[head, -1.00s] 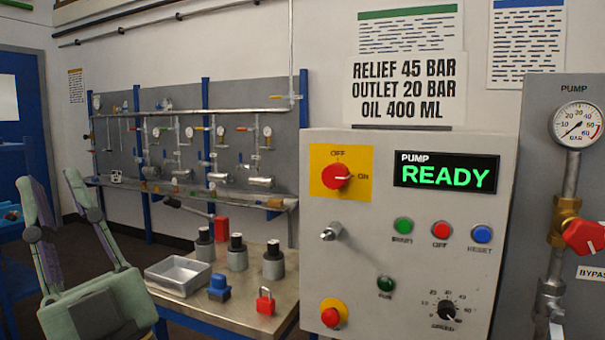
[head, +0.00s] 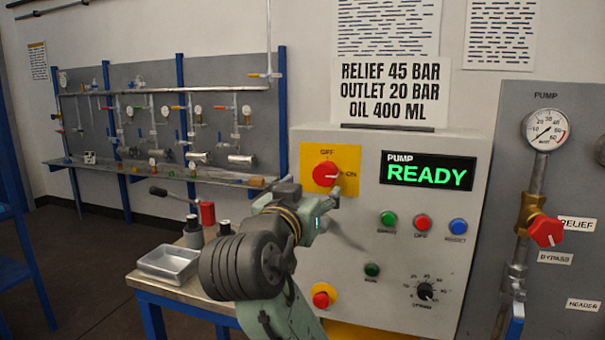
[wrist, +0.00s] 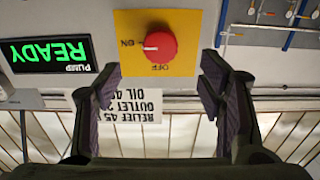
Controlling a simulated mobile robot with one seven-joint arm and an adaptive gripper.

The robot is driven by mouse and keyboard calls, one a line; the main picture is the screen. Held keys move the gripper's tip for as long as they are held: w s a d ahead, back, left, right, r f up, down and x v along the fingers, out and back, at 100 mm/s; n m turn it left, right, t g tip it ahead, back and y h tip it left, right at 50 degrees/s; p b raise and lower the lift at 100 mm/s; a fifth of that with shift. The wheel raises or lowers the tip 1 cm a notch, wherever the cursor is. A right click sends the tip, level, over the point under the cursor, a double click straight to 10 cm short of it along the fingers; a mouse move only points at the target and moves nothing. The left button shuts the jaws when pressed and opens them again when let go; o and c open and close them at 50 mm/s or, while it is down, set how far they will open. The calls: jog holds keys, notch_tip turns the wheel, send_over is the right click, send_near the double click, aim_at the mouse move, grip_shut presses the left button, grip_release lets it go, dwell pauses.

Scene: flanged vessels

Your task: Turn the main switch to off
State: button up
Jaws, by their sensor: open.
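The main switch is a red round knob (head: 325,173) on a yellow plate (head: 312,165), high on the left of the pump panel. Its white mark points to ON. In the wrist view the knob (wrist: 162,46) and its plate appear upside down, fully visible, with the mark toward ON. My gripper (wrist: 160,78) is open and empty. Its fingers stand apart on either side below the knob in that picture, not touching it. In the head view my gripper (head: 334,197) is just below and in front of the knob; its fingers are hard to make out.
The grey pump panel (head: 400,240) has a lit READY display (head: 430,171), green, red and blue buttons, a dial (head: 425,291) and a red stop button (head: 321,300) on yellow. A bench with a metal tray (head: 168,263) stands left. A gauge and valve pipe stand right.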

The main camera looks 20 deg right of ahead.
aim_at(324, 177)
jog(key=p+x, duration=0.2)
jog(key=x, duration=0.6)
jog(key=shift+w+d+p, duration=0.3)
jog(key=shift+p, duration=0.1)
jog(key=shift+w+d, duration=0.25)
jog(key=shift+w, duration=0.25)
jog(key=shift+c, duration=0.5)
jog(key=c, duration=1.1)
